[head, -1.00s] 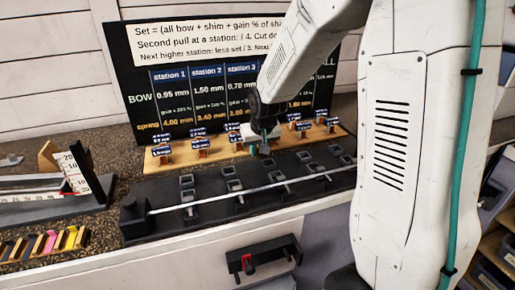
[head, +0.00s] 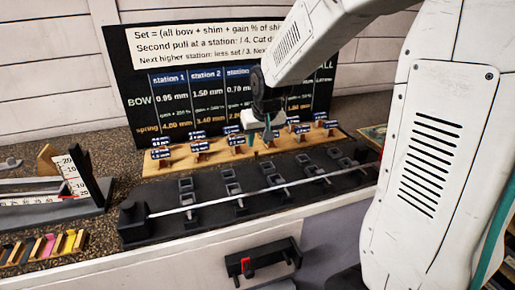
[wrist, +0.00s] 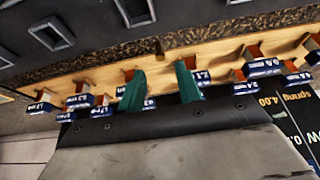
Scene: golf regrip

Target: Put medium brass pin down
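My gripper (head: 268,138) hangs over the wooden board (head: 157,170) on the bench. In the wrist view its two green fingers (wrist: 162,75) stand apart, and I see nothing held between them. Several small brown holders with blue labels stand on the board, such as one at its left end (head: 161,155); they also show in the wrist view (wrist: 252,52). A small brownish piece (wrist: 158,47) shows beyond the fingertips at the board's edge; I cannot tell if it is a pin. I cannot pick out the medium brass pin with certainty.
A black fixture (head: 133,225) with several clamps and a long silver shaft (head: 250,197) lies in front of the board. A dark sign (head: 140,75) stands behind. A scale stand (head: 78,180) and a rack of coloured strips (head: 45,247) are at left.

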